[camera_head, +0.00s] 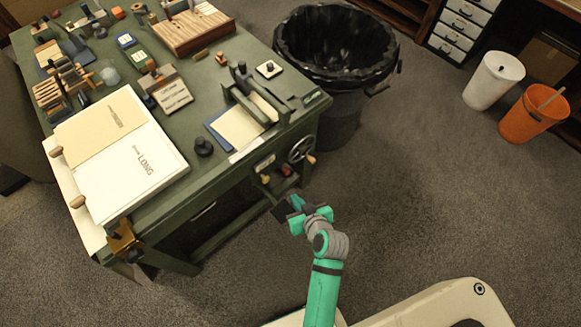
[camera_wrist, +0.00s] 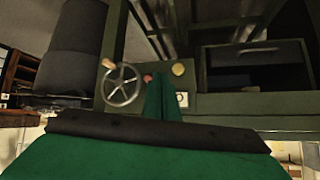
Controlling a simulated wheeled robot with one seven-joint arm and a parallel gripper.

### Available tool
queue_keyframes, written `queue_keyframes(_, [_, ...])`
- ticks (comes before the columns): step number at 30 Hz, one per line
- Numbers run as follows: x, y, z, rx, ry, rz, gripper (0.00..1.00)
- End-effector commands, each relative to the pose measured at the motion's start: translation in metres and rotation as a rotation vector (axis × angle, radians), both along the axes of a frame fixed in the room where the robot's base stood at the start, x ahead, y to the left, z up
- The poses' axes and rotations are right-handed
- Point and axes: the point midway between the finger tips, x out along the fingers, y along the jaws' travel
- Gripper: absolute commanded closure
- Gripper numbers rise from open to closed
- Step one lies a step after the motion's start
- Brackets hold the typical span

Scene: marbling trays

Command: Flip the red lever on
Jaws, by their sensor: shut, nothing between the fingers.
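The red lever (camera_head: 287,170) is a small red piece on the front side of the green bench, between a handwheel and a yellow knob. It also shows in the wrist view (camera_wrist: 148,78) as a small red end just left of my fingertips, which hide the rest of it. Whether it is on or off cannot be told. My gripper (camera_head: 284,209) is shut and empty in front of the bench side, below the lever in the head view. In the wrist view my green fingers (camera_wrist: 164,80) point at the panel; contact with the lever cannot be made out.
The spoked handwheel (camera_head: 301,148) and yellow knob (camera_head: 265,179) flank the lever closely. The green bench (camera_head: 220,75) carries papers, blocks and tools. A black bin (camera_head: 340,120) stands beyond its right end. The carpet right of my arm is clear up to white and orange bins (camera_head: 528,122).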

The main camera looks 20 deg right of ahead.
Motion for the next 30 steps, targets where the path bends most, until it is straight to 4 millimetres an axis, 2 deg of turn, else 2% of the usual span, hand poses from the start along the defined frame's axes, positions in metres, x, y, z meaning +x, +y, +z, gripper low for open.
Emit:
queue_keyframes(1, [0.016,-0.011,0.009,0.012,-0.007,0.024,1.0])
queue_keyframes(3, [0.031,-0.021,0.019,0.03,-0.01,0.072,1.0])
queue_keyframes(9, [0.06,-0.045,0.055,0.06,-0.036,0.205,1.0])
queue_keyframes(16, [0.068,-0.061,0.079,0.068,-0.06,0.284,1.0])
queue_keyframes(30, [0.071,-0.061,0.079,0.071,-0.061,0.292,1.0])
